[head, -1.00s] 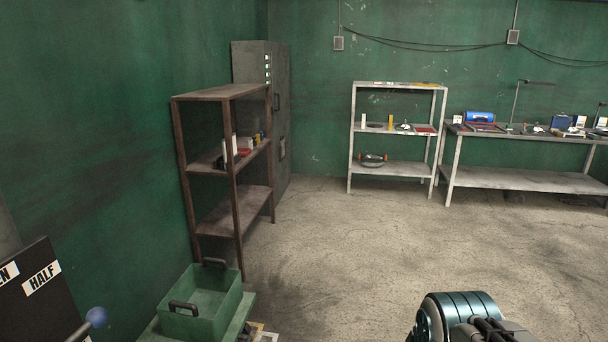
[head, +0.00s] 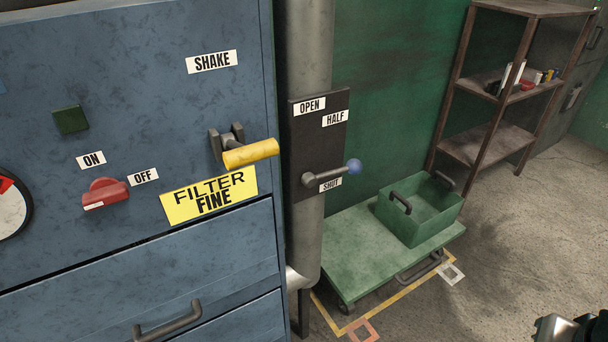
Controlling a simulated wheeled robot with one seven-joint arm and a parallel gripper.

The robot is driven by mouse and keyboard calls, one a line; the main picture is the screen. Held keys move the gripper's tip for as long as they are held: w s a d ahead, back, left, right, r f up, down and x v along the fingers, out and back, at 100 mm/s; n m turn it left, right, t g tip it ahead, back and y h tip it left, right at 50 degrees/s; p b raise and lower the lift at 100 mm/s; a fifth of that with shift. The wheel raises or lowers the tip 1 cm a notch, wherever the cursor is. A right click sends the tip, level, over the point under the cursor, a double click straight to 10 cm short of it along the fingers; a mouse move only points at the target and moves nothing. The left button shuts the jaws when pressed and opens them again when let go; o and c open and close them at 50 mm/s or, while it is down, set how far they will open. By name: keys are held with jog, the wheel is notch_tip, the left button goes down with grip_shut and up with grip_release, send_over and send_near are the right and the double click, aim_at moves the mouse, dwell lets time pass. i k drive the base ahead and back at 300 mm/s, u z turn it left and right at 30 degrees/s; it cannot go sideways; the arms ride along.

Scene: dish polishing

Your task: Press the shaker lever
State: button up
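The shaker lever is a yellow cylindrical handle (head: 250,153) on a grey bracket, on the front of the blue cabinet (head: 130,145). It sticks out to the right, tilted slightly, below the SHAKE label (head: 211,61) and above a yellow FILTER FINE sign (head: 209,196). Only a small part of my arm shows in the bottom right corner, well away from the lever. My gripper's fingers are not in the picture.
A red ON/OFF knob (head: 105,194) and a green square button (head: 71,119) are left of the lever. A blue-tipped valve lever (head: 333,173) points near SHUT. A green cart (head: 352,254) carries a green bin (head: 418,211). Floor at right is clear.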

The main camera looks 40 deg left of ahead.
aim_at(236, 155)
jog(key=u, duration=1.4)
